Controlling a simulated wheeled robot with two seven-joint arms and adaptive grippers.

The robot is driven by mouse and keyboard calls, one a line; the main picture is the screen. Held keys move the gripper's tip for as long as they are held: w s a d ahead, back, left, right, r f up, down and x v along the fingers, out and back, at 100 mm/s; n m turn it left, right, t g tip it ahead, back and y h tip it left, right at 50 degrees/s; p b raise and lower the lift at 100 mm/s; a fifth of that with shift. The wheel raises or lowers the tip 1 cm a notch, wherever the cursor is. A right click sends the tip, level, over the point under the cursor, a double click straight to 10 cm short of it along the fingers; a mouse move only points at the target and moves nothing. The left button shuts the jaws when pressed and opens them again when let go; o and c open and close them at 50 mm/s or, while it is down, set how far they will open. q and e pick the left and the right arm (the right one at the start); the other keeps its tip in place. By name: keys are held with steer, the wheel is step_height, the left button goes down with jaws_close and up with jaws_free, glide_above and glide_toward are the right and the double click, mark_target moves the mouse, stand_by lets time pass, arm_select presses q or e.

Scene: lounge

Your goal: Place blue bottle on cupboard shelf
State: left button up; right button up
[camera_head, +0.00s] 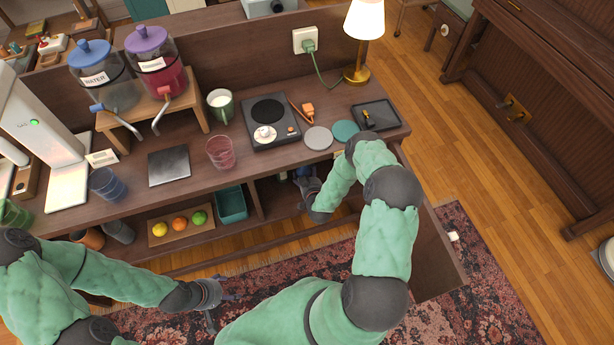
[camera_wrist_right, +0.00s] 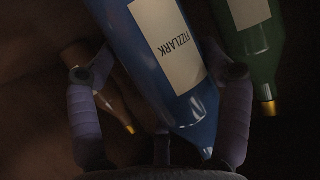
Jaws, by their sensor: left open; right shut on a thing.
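The blue bottle (camera_wrist_right: 150,45) with a pale FIZZLARK label lies between the two fingers of my right gripper (camera_wrist_right: 158,74), neck toward the wrist. The gripper is shut on it. In the head view, this gripper (camera_head: 306,190) reaches into the open cupboard below the counter, and only a little of the blue bottle (camera_head: 304,172) shows. The cupboard shelf (camera_head: 275,200) is dark and partly hidden by my right arm. I cannot tell whether the bottle touches it. My left gripper (camera_head: 226,306) is open and empty above the rug, in front of the counter.
A green bottle (camera_wrist_right: 262,60) stands close beside the blue one; an amber bottle (camera_wrist_right: 116,108) shows behind the left finger. A teal bin (camera_head: 231,205) and fruit tray (camera_head: 182,226) sit left of the compartment. A lamp (camera_head: 362,30) and hot plate (camera_head: 270,122) stand above.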

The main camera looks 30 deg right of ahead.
steer(key=shift+d+f, duration=0.1)
steer(key=shift+f, duration=0.1)
steer(key=shift+f, duration=0.2)
steer(key=o, duration=1.6)
steer(key=shift+o, duration=0.2)
